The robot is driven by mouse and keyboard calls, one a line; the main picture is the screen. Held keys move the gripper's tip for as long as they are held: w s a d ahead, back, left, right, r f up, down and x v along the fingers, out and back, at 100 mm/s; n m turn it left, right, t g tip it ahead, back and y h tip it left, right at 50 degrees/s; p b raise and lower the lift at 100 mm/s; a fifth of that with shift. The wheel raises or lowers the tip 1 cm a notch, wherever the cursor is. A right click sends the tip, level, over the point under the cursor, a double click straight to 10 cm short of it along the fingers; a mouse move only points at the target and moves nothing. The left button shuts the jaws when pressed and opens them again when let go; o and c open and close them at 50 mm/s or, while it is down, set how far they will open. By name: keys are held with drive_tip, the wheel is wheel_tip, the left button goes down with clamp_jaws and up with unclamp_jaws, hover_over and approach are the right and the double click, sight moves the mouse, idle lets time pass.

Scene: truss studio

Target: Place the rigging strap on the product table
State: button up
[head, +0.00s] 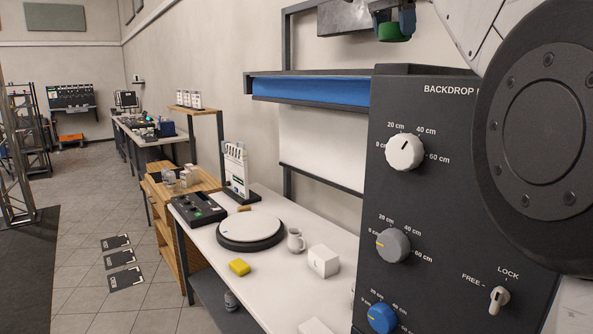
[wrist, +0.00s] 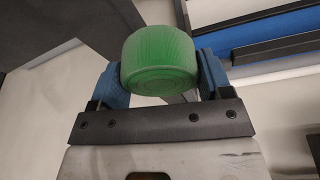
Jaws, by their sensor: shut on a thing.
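A green rolled strap (wrist: 160,62), a short cylinder, sits between the blue fingers of my gripper (wrist: 162,78) in the wrist view. The fingers press on it from both sides. In the head view the green roll (head: 393,33) shows at the top edge, below my gripper (head: 392,17), whose upper part is cut off. It is held in the air, high above the white-topped table (head: 275,207). A round white turntable (head: 250,224) with a dark base lies on that table. I cannot tell which of these is the product table.
A blue roll (head: 310,88) hangs on the wall.

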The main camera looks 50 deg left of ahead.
drive_tip(key=s+a+f+n+y, duration=0.1)
drive_tip(key=s+a+f+n, duration=0.25)
drive_tip(key=a+f, duration=0.65)
drive_tip(key=s+a+f+n+y, duration=0.1)
drive_tip(key=s+a+f+n, duration=0.25)
drive_tip(key=a+f, duration=0.55)
drive_tip(key=s+f, duration=0.3)
drive_tip(key=f, duration=1.4)
drive_tip(key=s+f, duration=0.3)
drive_tip(key=f, duration=1.3)
drive_tip(key=shift+n, duration=0.6)
drive_tip(key=s+d+f, duration=0.3)
drive_tip(key=d+f, duration=0.1)
drive_tip(key=f, duration=0.4)
drive_tip(key=s+d+f, duration=0.3)
drive_tip(key=d+f, duration=0.2)
drive_tip(key=f, duration=0.4)
drive_tip(key=s+d+f, duration=0.3)
drive_tip(key=d+f, duration=0.1)
drive_tip(key=f, duration=0.5)
drive_tip(key=shift+s+d+f, duration=0.1)
drive_tip(key=shift+d, duration=0.05)
